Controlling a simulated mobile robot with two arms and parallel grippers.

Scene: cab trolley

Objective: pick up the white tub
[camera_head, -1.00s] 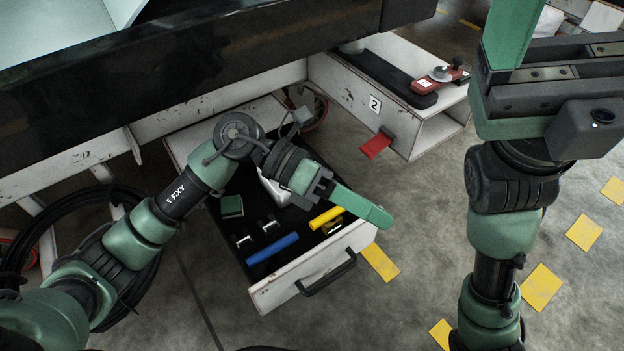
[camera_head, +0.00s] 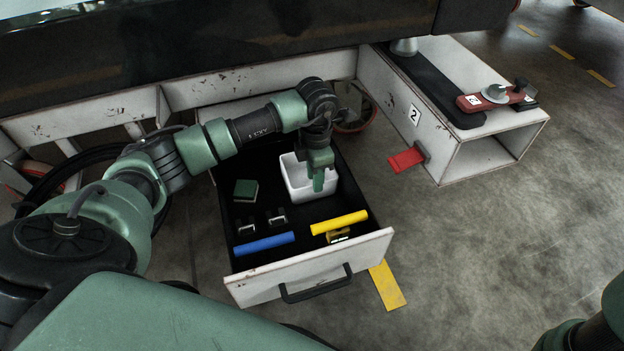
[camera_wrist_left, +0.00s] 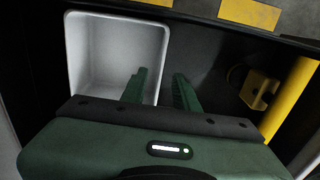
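The white tub (camera_head: 296,180) stands upright and empty in the open drawer, at its far right part in the head view. In the left wrist view the tub (camera_wrist_left: 90,60) fills the upper left. My left gripper (camera_head: 321,178) points down at the tub's right side and partly hides it. In the left wrist view my left gripper (camera_wrist_left: 161,88) is open. One finger shows over the tub's inside and the other outside it, with the right wall between them. I cannot tell how deep the fingertips reach.
The drawer (camera_head: 310,275) also holds a blue cylinder (camera_head: 264,243), a yellow cylinder (camera_head: 339,222), a green block (camera_head: 246,190), small dark metal parts and a brass-coloured piece (camera_head: 339,236). The trolley's dark edge (camera_head: 200,60) overhangs behind. The floor to the right is mostly clear.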

